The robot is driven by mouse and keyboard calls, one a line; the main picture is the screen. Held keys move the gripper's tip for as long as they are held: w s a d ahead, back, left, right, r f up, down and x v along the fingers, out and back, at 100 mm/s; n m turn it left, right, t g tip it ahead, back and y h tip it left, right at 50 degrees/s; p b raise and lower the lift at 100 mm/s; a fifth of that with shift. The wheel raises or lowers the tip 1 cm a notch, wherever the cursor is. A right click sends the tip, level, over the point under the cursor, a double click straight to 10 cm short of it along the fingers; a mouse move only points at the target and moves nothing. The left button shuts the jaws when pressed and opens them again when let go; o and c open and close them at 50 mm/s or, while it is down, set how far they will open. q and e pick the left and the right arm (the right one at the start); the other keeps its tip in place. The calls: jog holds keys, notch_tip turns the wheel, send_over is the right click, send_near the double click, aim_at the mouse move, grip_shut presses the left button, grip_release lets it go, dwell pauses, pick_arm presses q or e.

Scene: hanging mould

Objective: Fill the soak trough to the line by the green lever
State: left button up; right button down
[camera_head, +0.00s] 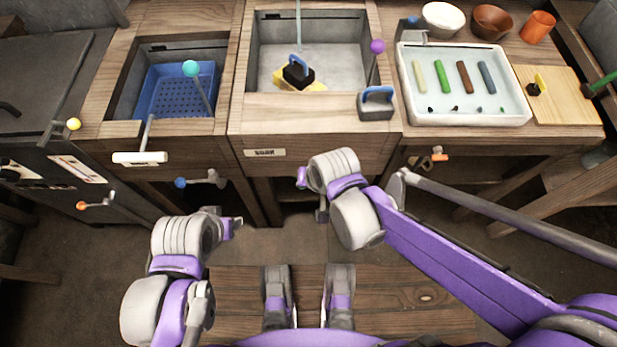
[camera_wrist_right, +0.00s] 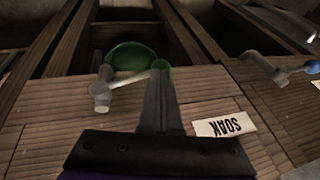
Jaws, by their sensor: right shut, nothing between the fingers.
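The soak trough (camera_head: 350,59) is the grey middle basin, above the SOAK label (camera_head: 265,152). A thin pale-blue vertical streak (camera_head: 298,22) comes down into it; I cannot tell if it is water or a rod. A short dark line shows high on its back wall. The green lever (camera_wrist_right: 130,80) is a pale bar with a green knob in the right wrist view; my right arm hides it in the head view. My right gripper (camera_wrist_right: 160,78) is shut and empty, its fingertips at the knob; contact is unclear. My left gripper (camera_head: 236,224) hangs low at left, its jaws unclear.
A blue crate (camera_head: 165,98) sits in the left basin. A white tray (camera_head: 465,119) stands at right. A blue-knobbed lever (camera_head: 205,181) and an orange-knobbed one (camera_head: 438,155) flank the front.

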jog(key=d+f+n+h+b, duration=0.1)
jog(key=d+f+h+b, duration=0.2)
jog(key=f+h, duration=0.5)
jog(key=shift+d+f+h, duration=0.2)
jog(key=shift+h, duration=0.4)
jog(key=shift+d+f, duration=0.1)
jog(key=shift+d, duration=0.05)
dwell(0.7)
